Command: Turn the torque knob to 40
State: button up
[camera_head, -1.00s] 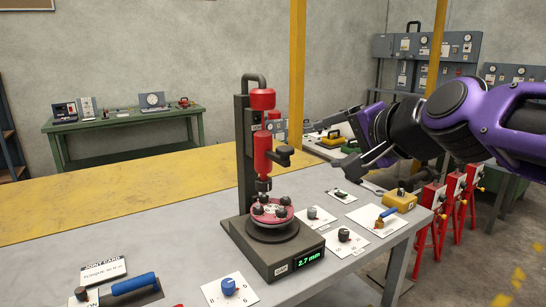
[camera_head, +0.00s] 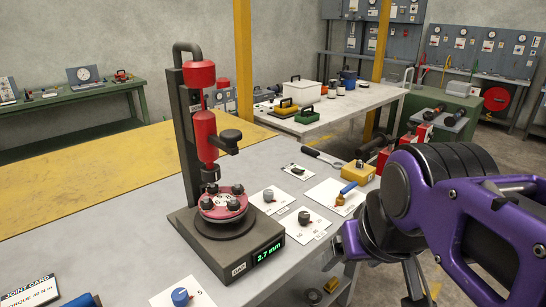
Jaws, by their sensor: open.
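Several knobs sit on white cards on the grey bench: a blue knob (camera_head: 180,297) at the lower edge, a dark knob (camera_head: 304,217) and a smaller grey knob (camera_head: 268,196) right of the press. I cannot tell which is the torque knob; the card markings are too small to read surely. A joint card (camera_head: 28,291) at the lower left bears a torque line, partly cut off. My gripper (camera_head: 343,243) is at the right, beyond the bench's front edge and apart from the knobs. It is open and empty, its fingers partly hidden by my purple arm.
A press with a red column (camera_head: 204,125) stands on the bench, holding a red flanged spool (camera_head: 222,202). Its green display (camera_head: 268,253) reads 2.7 mm.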

aim_at(304, 216)
jog(key=i+l+z, duration=0.1)
jog(key=z, duration=0.35)
jog(key=i+l+z, duration=0.1)
jog(key=z, duration=0.35)
jog(key=i+z, duration=0.2)
jog(key=z, duration=0.25)
jog(key=i+u, duration=0.15)
jog(key=u, duration=0.3)
jog(key=i+l+u, duration=0.1)
jog(key=u, duration=0.3)
jog(key=l, duration=0.3)
jog(key=j, duration=0.2)
jog(key=u, duration=0.2)
jog(key=i+l, duration=0.05)
